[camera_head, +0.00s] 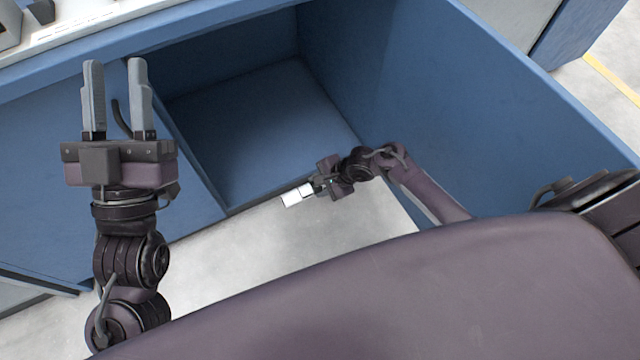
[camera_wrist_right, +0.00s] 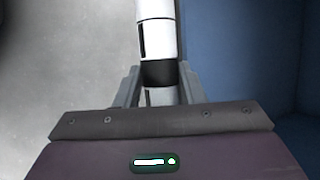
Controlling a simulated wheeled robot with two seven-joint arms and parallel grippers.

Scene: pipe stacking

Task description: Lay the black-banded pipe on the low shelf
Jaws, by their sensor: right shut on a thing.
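The white black-banded pipe (camera_wrist_right: 156,40) runs up and away between the fingers of my right gripper (camera_wrist_right: 159,80) in the right wrist view. Its black band sits right between the fingers, which are shut on it. In the head view a short white end of the pipe (camera_head: 297,195) sticks out left of my right gripper (camera_head: 314,185), in front of the blue compartment. The low shelf appears to be the blue floor (camera_head: 265,120) of that compartment, and it looks bare. My left gripper (camera_head: 115,75) is open and empty at the left, its fingers pointing up the picture.
A blue divider (camera_head: 185,145) bounds the compartment on the left and a tall blue side wall (camera_head: 470,100) on the right. A white worktop (camera_head: 90,25) lies above at top left. Pale floor (camera_head: 270,250) is clear in front.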

